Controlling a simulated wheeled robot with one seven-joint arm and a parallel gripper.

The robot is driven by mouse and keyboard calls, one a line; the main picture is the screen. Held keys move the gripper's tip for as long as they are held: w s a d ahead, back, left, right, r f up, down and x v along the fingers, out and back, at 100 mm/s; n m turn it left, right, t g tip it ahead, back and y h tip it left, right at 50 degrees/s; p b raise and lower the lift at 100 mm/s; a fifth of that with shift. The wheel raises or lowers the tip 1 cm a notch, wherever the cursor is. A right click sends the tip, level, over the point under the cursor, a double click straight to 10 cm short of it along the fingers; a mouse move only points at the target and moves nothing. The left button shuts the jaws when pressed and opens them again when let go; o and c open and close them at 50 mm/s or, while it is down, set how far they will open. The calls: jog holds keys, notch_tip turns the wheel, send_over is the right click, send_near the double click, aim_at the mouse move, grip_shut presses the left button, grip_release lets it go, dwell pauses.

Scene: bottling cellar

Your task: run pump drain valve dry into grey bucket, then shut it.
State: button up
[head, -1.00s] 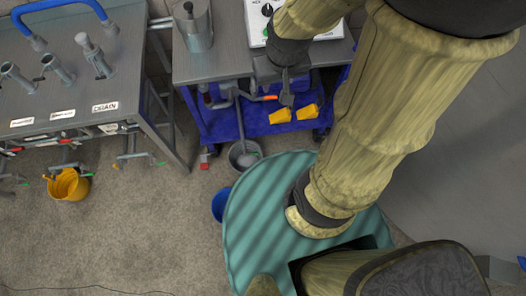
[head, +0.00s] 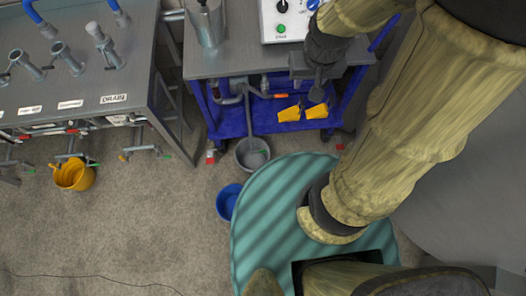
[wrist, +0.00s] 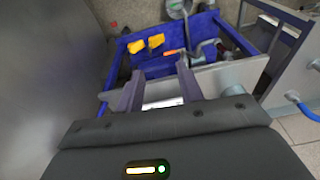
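The grey bucket (head: 243,163) stands on the floor in front of the blue pump cart (head: 203,110), below a grey pipe. What looks like the bucket shows at the top of the wrist view (wrist: 177,8). A small orange handle (head: 281,96) sits on the pump pipework on the cart's lower level; it also shows in the wrist view (wrist: 171,52). Whether the valve is open, and whether liquid runs, I cannot tell. My gripper (wrist: 160,88) is open and empty, its fingers apart. In the head view it hangs at the cart's front edge, right of the handle.
Two yellow wedges (head: 289,114) lie on the cart's lower shelf. A control box (head: 287,20) and steel canister (head: 208,25) stand on top. A blue bucket (head: 229,200) is on the floor beside the green-striped surface. A bench labelled DRAIN (head: 90,85) and a yellow bucket (head: 73,176) are left.

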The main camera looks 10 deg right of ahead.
aim_at(263, 151)
jog(key=w+d+f+m+y+b, duration=0.2)
jog(key=w+f+m+y+b, duration=0.2)
jog(key=f+b, duration=1.2)
jog(key=w+d+f+m+g+y+b, duration=0.1)
jog(key=w+d+f+m+y+b, duration=0.2)
jog(key=f+b, duration=1.4)
jog(key=w+d+f+m+g+y+b, duration=0.1)
jog(key=w+f+m+y+b, duration=0.5)
jog(key=f, duration=3.8)
jog(key=d+m+y+b, duration=0.1)
jog(key=m+y+b, duration=0.4)
jog(key=b, duration=0.5)
jog(key=shift+w+d+f+m, duration=0.35)
jog(key=shift+d+m, duration=0.05)
jog(key=shift+m, duration=0.5)
jog(key=a+b, duration=0.5)
jog(key=a, duration=1.1)
jog(key=shift+f+b, duration=0.1)
jog(key=shift+b, duration=0.3)
jog(key=shift+a, duration=0.7)
